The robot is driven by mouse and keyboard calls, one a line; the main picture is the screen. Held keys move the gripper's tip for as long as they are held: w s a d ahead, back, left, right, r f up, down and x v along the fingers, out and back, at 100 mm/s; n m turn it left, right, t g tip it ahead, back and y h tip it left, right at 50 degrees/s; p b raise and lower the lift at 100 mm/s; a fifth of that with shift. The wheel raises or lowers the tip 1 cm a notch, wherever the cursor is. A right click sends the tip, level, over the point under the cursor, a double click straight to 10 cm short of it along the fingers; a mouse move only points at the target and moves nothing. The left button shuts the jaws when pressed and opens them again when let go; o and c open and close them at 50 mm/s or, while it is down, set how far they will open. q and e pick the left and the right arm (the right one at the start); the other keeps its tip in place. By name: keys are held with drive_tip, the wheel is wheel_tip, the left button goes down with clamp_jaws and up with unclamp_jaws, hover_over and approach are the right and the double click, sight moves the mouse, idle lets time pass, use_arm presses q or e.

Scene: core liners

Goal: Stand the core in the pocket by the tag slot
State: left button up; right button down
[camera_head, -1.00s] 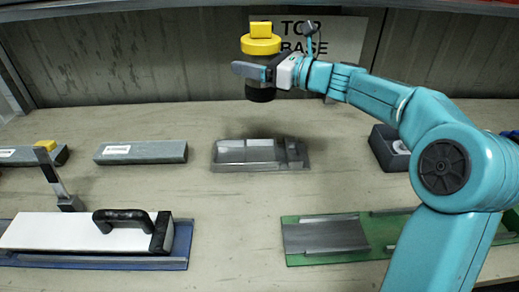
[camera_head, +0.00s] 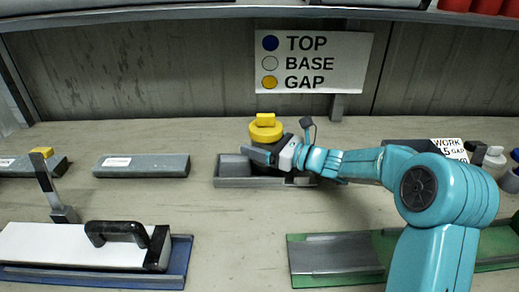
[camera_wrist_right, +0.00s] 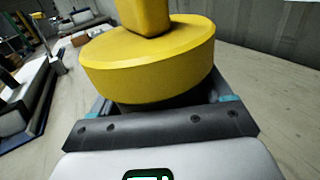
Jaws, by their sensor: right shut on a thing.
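The core is a dark cylinder with a round yellow cap and knob (camera_head: 266,131), upright in the head view. My right gripper (camera_head: 270,152) is shut on it just below the cap. The yellow cap (camera_wrist_right: 150,62) fills the middle of the right wrist view and hides most of the fingers and the dark body. The core is over the right part of a grey holder (camera_head: 232,183) with pockets. The core's lower end is hidden by the gripper and holder, so I cannot tell whether it is in a pocket. My left gripper is not in view.
A grey bar (camera_head: 142,166) lies left of the holder. A white block with a black handle (camera_head: 75,246) lies on a blue tray (camera_head: 176,268) at front left, near a yellow-topped upright post (camera_head: 48,180). A green tray (camera_head: 365,278) is at front right. A sign (camera_head: 312,62) hangs behind.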

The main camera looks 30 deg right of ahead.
drive_tip(key=shift+f, duration=0.45)
drive_tip(key=shift+f, duration=0.1)
unclamp_jaws()
drive_tip(key=shift+s+d, duration=0.2)
drive_tip(key=shift+s, duration=0.05)
drive_tip(key=v, duration=1.1)
drive_tip(key=shift+s, duration=0.2)
